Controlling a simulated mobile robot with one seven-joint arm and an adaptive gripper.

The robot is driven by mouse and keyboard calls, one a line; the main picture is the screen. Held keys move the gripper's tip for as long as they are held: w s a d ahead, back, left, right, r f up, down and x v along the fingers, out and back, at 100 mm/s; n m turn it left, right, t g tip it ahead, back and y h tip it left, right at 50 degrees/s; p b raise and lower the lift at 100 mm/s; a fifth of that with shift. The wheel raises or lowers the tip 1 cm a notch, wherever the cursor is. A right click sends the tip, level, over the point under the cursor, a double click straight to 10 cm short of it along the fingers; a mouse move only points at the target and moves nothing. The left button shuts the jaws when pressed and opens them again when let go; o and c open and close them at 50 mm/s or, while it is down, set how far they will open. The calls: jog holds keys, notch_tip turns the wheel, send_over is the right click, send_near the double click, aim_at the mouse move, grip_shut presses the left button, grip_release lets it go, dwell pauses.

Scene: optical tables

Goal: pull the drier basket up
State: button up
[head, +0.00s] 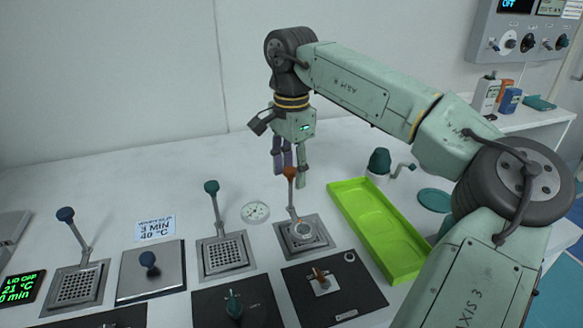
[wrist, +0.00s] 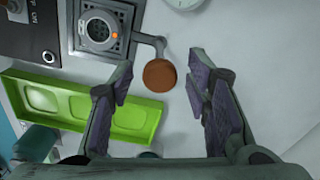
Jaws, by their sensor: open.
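Three baskets with tall knobbed handles stand in a row in the head view. The right one (head: 318,246) has an orange-brown knob (head: 290,172) and holds a round metal piece (head: 303,230). In the wrist view the same basket (wrist: 122,48) is at the top, the round piece (wrist: 98,27) in it and the knob (wrist: 160,75) lower right. The middle basket (head: 224,255) has a teal knob, the left one (head: 80,287) a blue knob. No readable label marks the drier. My gripper (head: 289,163) is open and empty, its fingers either side of the orange-brown knob in the wrist view, apart from it.
A green tray (head: 378,232) lies right of the baskets. A round dial (head: 255,211) lies behind. Dark control panels (head: 335,290) stand in front.

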notch_tip(320, 180, up, 12)
dwell(0.6)
